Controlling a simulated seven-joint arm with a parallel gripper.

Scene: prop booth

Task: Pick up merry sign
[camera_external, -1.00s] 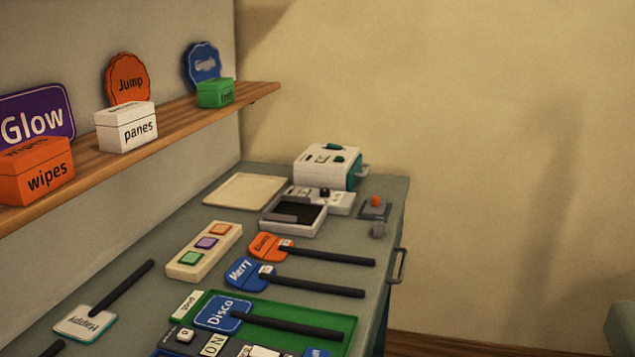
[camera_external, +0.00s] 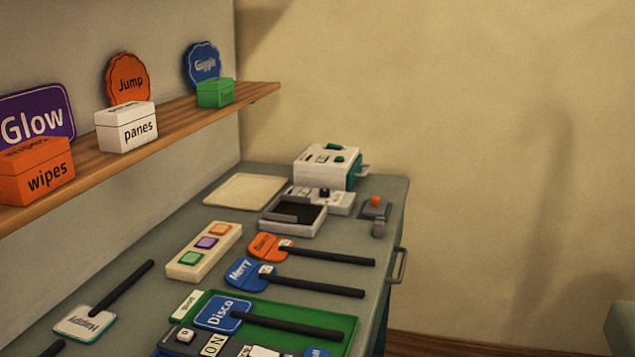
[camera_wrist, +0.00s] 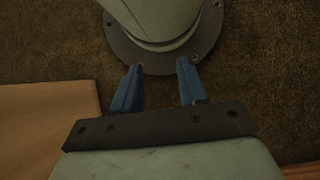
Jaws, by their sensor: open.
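The merry sign is a blue paddle (camera_external: 243,272) with white "Merry" lettering and a long black handle (camera_external: 318,287). It lies flat on the grey-green counter in the external view, its handle pointing right. A small white tag sits where the handle meets the paddle. My gripper (camera_wrist: 158,68) shows only in the wrist view, with two blue fingers apart and nothing between them. It is over a brown floor near a round bolted base, away from the sign. The sign is not in the wrist view.
An orange sign (camera_external: 265,246) lies just behind the merry sign. The Disco sign (camera_external: 222,313) lies in front on a green tray (camera_external: 345,335). A cream block with coloured buttons (camera_external: 183,267) is at left. A white machine (camera_external: 322,172) stands at the back. A wooden shelf (camera_external: 180,125) overhangs left.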

